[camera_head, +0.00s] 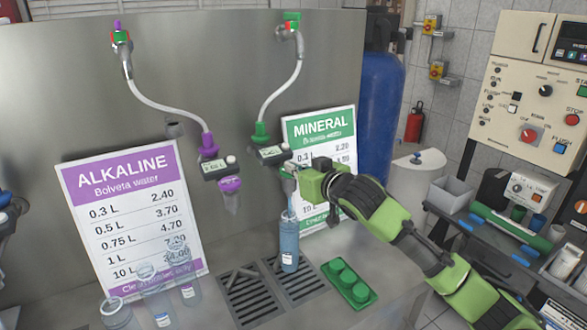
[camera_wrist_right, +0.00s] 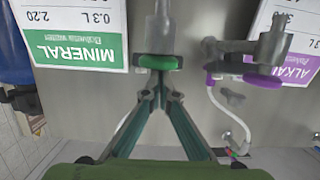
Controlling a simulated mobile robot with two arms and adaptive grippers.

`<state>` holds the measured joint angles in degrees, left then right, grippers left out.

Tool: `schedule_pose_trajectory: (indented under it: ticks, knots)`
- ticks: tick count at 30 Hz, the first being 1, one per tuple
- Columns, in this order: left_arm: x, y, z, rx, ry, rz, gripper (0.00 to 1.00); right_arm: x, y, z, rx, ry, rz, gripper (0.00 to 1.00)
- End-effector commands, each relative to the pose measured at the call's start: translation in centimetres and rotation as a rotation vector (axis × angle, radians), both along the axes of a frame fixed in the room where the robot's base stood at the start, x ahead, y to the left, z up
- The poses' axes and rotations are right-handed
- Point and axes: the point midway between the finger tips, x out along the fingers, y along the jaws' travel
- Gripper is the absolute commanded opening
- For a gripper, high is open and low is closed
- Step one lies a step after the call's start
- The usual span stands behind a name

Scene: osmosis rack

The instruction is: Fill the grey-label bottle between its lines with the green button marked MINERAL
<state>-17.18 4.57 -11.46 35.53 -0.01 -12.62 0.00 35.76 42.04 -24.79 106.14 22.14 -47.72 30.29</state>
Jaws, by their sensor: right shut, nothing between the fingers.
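A clear bluish bottle (camera_head: 289,246) with a pale label stands upright on the drain grate under the MINERAL dispenser (camera_head: 270,153). I cannot tell its fill lines or water level. In the right wrist view, a round green button (camera_wrist_right: 160,62) shows beside the MINERAL sign (camera_wrist_right: 72,45). My right gripper (camera_head: 292,170) is at the MINERAL dispenser, above the bottle, and partly hides the button in the head view. Its fingertips (camera_wrist_right: 161,97) are close together with nothing between them, just short of or against the button; contact is unclear. My left gripper is not in view.
Several clear bottles (camera_head: 154,294) stand at the front left. The ALKALINE dispenser (camera_head: 213,165) with its purple button (camera_head: 230,185) is left of the MINERAL one. A green tray (camera_head: 348,284) lies right of the grates (camera_head: 250,298). A sign (camera_head: 322,130) stands behind my gripper.

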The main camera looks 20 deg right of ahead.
Motion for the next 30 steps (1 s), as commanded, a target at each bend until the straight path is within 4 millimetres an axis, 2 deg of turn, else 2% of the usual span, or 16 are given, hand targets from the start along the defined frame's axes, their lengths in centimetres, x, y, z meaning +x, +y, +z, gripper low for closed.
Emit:
schedule_pose_trajectory:
  ticks: [1, 26, 30]
  knots:
    - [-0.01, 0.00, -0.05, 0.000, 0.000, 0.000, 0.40, -0.09, 0.07, -1.00, -0.001, 0.020, -0.001, 0.00]
    - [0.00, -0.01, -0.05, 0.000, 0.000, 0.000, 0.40, -0.08, 0.06, -0.98, -0.001, 0.020, -0.001, 0.00]
    - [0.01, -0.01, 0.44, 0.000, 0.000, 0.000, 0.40, -0.02, 0.01, -0.48, -0.001, 0.020, -0.001, 0.00]
